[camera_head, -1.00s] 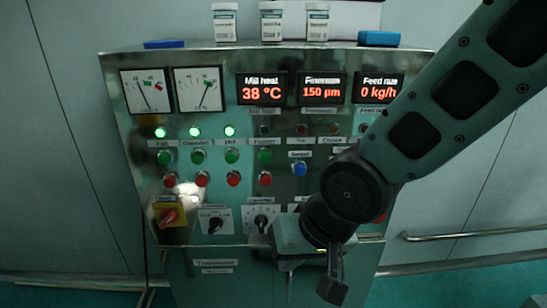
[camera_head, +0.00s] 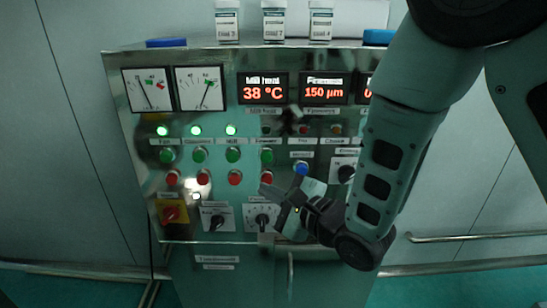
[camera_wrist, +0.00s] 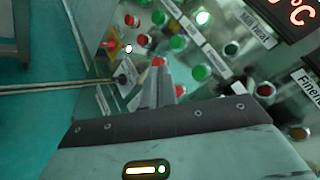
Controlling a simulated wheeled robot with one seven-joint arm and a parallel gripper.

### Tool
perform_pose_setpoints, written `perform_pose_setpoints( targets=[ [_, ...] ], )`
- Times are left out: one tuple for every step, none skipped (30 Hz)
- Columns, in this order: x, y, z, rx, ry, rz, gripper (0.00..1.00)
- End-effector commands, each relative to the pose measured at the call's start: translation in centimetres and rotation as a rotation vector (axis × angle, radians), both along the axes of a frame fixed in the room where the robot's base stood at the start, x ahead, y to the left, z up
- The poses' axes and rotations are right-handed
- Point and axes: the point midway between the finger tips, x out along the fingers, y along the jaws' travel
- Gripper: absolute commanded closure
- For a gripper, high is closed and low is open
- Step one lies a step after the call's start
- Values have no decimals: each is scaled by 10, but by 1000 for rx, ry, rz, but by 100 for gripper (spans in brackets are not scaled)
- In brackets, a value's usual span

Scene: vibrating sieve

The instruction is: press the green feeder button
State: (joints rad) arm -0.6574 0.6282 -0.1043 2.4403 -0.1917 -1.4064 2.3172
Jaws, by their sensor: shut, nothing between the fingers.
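The green feeder button (camera_head: 267,155) is on the cabinet's front panel, fourth from the left in the green row, above the red feeder button (camera_head: 267,177). Its lamp above is dark. In the wrist view the green feeder button (camera_wrist: 199,72) is to the right of my fingertips. My gripper (camera_head: 270,192) is shut and empty, in front of the panel just below the red feeder button. Its fingers (camera_wrist: 160,72) point toward the panel. I cannot tell how far the tips are from the panel surface.
Lit lamps (camera_head: 196,131) sit above the three other green buttons. A blue button (camera_head: 301,168) is to the right of the fingers. Rotary knobs (camera_head: 217,220) lie below. Several jars (camera_head: 273,20) stand on the cabinet. A rail (camera_head: 470,237) runs along the right wall.

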Motion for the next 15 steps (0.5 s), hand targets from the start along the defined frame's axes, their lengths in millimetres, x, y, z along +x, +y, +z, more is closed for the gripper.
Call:
perform_pose_setpoints(
  targets=[
    [0,0,1,24,4,2,100],
    [0,0,1,34,5,2,100],
    [0,0,2,46,8,3,100],
    [0,0,2,52,8,3,100],
    [0,1,2,55,8,3,100],
    [0,1,3,57,9,3,100],
    [0,1,3,57,9,3,100],
    [0,1,3,56,8,3,100],
    [0,1,3,56,9,3,100],
    [0,1,3,56,9,3,100],
    [0,0,3,56,9,3,100],
    [0,1,2,55,8,3,100],
    [0,1,3,55,9,3,100],
    [1,1,3,55,9,3,100],
    [2,1,3,55,9,3,100]
  ],
)
